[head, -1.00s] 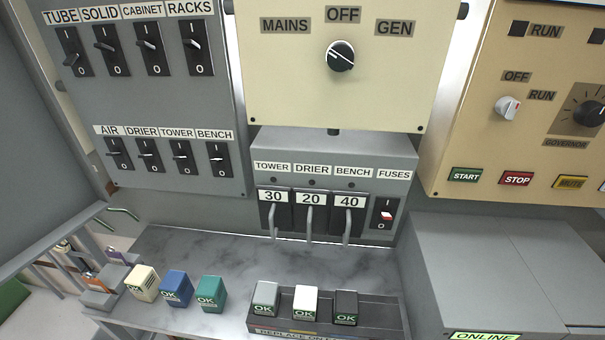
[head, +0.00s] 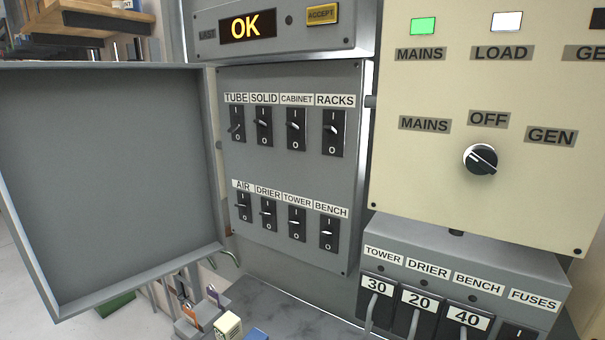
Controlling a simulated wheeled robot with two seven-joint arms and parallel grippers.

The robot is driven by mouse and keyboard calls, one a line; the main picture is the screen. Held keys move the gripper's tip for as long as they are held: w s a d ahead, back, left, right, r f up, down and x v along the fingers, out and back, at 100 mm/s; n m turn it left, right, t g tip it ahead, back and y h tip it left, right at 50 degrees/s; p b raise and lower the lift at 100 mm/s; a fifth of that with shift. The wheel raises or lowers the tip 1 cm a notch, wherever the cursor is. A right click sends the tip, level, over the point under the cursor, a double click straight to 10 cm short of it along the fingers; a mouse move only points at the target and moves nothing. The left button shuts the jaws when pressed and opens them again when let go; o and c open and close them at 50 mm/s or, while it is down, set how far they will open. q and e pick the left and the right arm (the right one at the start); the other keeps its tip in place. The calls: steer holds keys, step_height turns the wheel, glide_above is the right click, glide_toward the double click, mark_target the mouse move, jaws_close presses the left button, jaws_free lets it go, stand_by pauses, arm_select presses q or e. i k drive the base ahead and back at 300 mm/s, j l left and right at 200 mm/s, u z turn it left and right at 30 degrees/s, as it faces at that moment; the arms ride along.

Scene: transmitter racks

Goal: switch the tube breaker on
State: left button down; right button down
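The tube breaker (head: 236,125) is a black switch with a small grey lever, at the upper left of the grey breaker panel (head: 280,170) in the head view. It is marked I at the top and O at the bottom. Its lever tip slants down and left, lower than those of the solid breaker (head: 263,128), cabinet breaker (head: 296,131) and racks breaker (head: 332,133) beside it. Neither of my grippers is in view, and nothing covers the tube breaker.
A grey door (head: 110,180) stands open left of the panel. Below are the air, drier, tower and bench breakers. A cream panel (head: 490,100) with a selector knob (head: 480,160) and a fuse box (head: 465,270) stand at right. A display (head: 247,26) reads OK.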

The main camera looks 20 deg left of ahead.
mark_target(234, 127)
steer(key=u, duration=1.25)
steer(key=j+u, duration=0.35)
steer(key=k+j, duration=0.05)
